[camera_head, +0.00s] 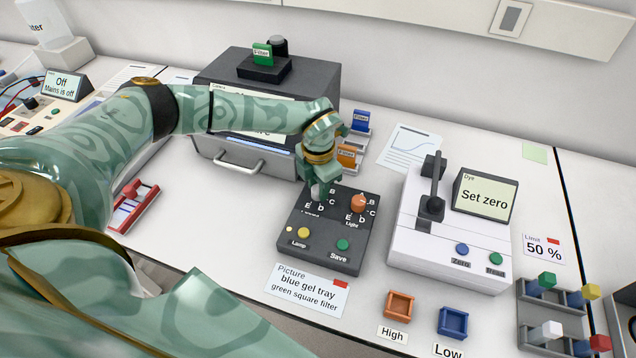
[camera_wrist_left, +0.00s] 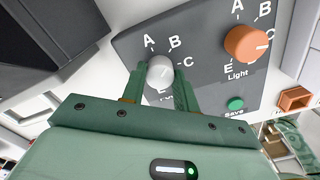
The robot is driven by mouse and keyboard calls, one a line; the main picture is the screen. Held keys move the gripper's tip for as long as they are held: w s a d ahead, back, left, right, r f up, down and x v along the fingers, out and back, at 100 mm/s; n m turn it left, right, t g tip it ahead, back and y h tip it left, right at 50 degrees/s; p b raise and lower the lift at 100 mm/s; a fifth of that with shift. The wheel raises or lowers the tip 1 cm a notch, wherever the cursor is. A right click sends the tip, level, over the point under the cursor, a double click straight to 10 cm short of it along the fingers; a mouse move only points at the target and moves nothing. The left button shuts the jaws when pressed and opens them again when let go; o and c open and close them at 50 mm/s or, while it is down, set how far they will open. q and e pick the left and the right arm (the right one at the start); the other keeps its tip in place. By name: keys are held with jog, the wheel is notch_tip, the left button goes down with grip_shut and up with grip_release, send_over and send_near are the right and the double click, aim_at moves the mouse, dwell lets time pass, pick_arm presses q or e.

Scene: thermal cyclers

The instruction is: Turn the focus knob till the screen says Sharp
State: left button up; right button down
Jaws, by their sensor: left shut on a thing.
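A dark control box (camera_head: 318,262) lies on the bench with two lettered knobs. My left gripper (camera_head: 318,186) reaches down to its left knob, which is grey-white. In the left wrist view, my left gripper (camera_wrist_left: 160,84) has one finger on each side of this knob (camera_wrist_left: 160,70) and is shut on it. The letters A, B and C show around it; its name label is not readable, and its setting is unclear. The screen (camera_head: 262,138) on the large dark machine is mostly hidden behind my left arm, so its words cannot be read. My right gripper is not in view.
An orange Light knob (camera_head: 358,203) sits right beside the held knob. A yellow Lamp button (camera_head: 303,232) and green Save button (camera_head: 342,244) are on the box's front. A white device reading "Set zero" (camera_head: 485,196) stands to the right. A picture card (camera_head: 307,291) lies in front.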

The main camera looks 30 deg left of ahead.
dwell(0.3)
pick_arm(q)
jog(key=o, duration=1)
notch_tip(320, 180, up, 16)
jog(key=shift+r+p, duration=0.2)
jog(key=shift+p, duration=0.55)
